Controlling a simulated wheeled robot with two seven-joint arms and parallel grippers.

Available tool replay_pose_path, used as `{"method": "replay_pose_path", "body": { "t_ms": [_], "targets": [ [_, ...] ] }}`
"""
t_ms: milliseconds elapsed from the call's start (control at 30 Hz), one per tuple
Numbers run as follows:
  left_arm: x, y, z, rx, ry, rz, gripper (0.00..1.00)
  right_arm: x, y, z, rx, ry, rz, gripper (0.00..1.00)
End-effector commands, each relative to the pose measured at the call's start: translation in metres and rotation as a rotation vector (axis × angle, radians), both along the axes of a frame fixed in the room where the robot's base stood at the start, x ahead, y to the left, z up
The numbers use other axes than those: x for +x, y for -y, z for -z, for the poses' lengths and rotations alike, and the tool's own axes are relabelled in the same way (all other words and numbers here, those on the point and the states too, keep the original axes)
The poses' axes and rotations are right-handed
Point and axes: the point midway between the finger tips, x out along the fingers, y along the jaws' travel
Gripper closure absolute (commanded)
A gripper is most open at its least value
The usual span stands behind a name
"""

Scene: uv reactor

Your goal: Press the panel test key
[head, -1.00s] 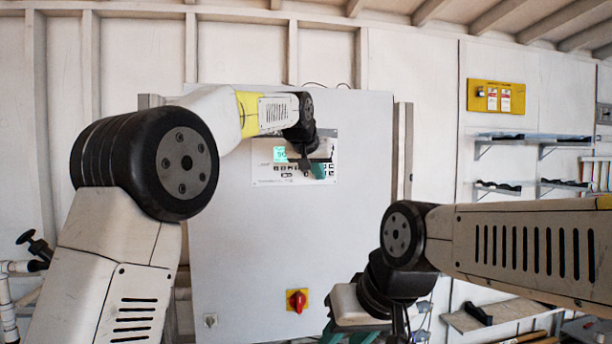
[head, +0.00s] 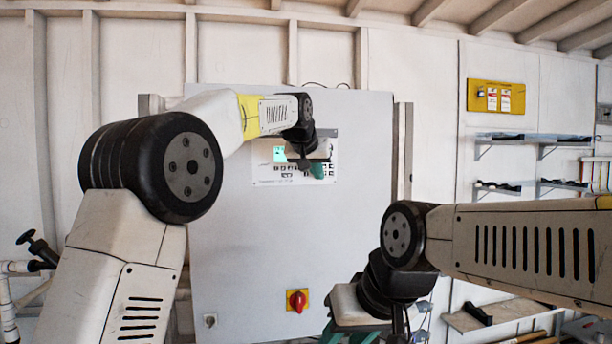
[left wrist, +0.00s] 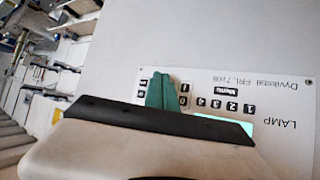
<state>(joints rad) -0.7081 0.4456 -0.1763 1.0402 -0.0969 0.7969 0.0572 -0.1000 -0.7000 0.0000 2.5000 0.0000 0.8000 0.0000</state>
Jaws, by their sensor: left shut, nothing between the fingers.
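The lamp control panel (head: 262,178) is a white plate with a lit green display (head: 279,154) and rows of small dark keys, mounted on a large pale cabinet door. My left gripper (head: 318,171) is in front of the panel's lower right, its green fingers shut and empty. In the left wrist view the shut fingers (left wrist: 160,88) lie over the key rows of the panel (left wrist: 290,110), beside the numbered keys. The fingers and wrist hide some keys. I cannot make out which is the test key, or whether the fingertips touch the panel. My right gripper (head: 350,335) is low, cut off by the frame's bottom.
A red rotary switch on a yellow plate (head: 297,301) sits low on the cabinet door (head: 240,240). A small grey fitting (head: 210,321) is to its left. Wall shelves (head: 530,138) and a yellow sign board (head: 496,97) are at the right. The door's middle is clear.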

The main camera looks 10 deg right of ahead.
Motion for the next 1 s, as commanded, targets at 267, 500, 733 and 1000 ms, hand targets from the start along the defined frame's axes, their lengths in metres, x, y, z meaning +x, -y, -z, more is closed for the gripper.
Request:
{"method": "replay_pose_path", "body": {
  "t_ms": [267,500,733,1000],
  "targets": [
    [-0.009,0.000,-0.001,-0.002,0.001,0.000,1.00,0.000,0.000,0.000,0.000,0.000,0.000,0.63],
    [-0.014,0.001,0.000,0.000,0.000,0.000,1.00,0.000,0.000,0.000,0.000,0.000,0.000,0.63],
    [-0.016,0.001,-0.001,-0.001,0.001,0.001,1.00,0.000,0.000,0.000,0.000,0.000,0.000,0.63],
    [-0.042,0.002,-0.001,-0.002,0.000,0.002,1.00,0.000,0.000,0.000,0.000,0.000,0.000,0.63]
  ]
}}
